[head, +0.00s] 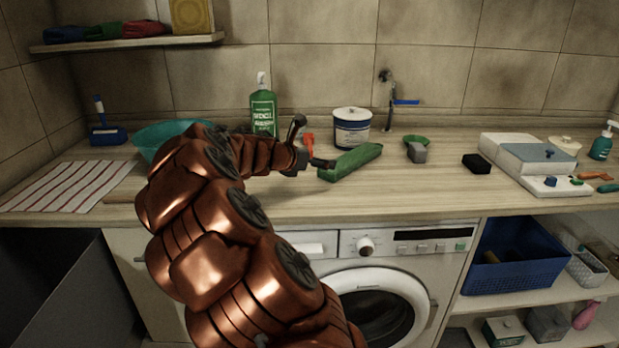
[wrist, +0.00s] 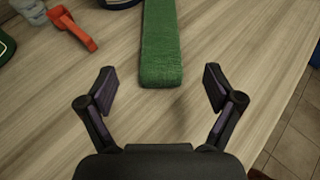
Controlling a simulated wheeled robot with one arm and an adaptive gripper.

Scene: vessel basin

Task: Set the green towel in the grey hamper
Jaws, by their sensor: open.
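The green towel (head: 354,160) lies as a long folded strip on the wooden counter, right of my gripper (head: 320,164). In the wrist view, the towel (wrist: 160,45) runs away from my gripper (wrist: 160,84). Its near end is roughly between the two spread fingertips, with space on both sides. The gripper is open and holds nothing. Whether the fingers are level with the towel is hard to tell. The grey hamper (head: 62,275) appears to be the dark open bin at the lower left, below the counter; its inside is in shadow.
A white tub (head: 352,128), a green bottle (head: 263,108) and an orange-red tool (wrist: 72,28) are near the towel. A teal basin (head: 160,136) and a striped cloth (head: 68,186) lie to the left. The counter's front edge is close, above the washing machine (head: 395,255).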

